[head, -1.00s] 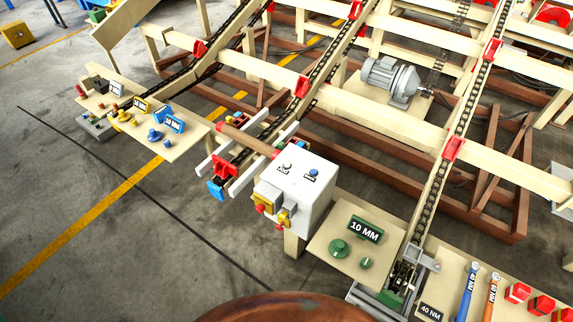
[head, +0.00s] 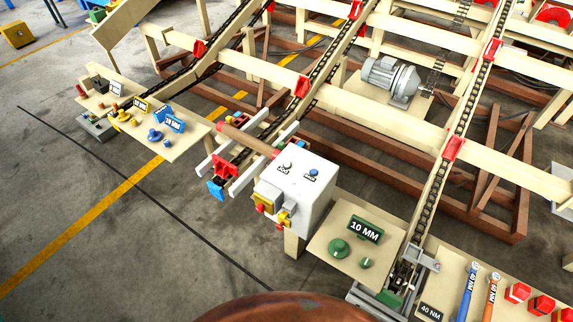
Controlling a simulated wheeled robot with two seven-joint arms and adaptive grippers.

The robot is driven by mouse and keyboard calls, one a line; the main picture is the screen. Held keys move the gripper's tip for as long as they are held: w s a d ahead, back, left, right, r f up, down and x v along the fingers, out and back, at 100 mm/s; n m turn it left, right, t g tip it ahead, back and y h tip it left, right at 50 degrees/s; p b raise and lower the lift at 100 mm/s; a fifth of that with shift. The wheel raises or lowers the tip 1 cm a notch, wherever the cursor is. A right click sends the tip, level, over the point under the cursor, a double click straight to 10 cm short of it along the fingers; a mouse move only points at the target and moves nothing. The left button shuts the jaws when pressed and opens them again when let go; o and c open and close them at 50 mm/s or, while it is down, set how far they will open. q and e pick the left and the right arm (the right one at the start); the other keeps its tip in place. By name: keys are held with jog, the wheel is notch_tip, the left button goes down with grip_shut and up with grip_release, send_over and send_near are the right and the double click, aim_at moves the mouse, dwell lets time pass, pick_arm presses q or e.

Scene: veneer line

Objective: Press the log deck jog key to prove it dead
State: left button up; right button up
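A pale grey control box (head: 298,190) stands in the middle on a post. Its top face carries a white button (head: 287,165) and a blue button (head: 313,173), each with a small dark label too small to read. I cannot tell which one is the log deck jog key. The front of the box carries yellow fittings (head: 265,198) with red parts below them. Neither of my grippers is in view, and nothing touches the buttons.
A tray (head: 320,243) with green parts and a "10 MM" sign (head: 366,229) sits right of the box. Another tray (head: 185,145) with blue and yellow parts is at left. Chain rails (head: 440,160) and a grey motor (head: 391,80) lie behind.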

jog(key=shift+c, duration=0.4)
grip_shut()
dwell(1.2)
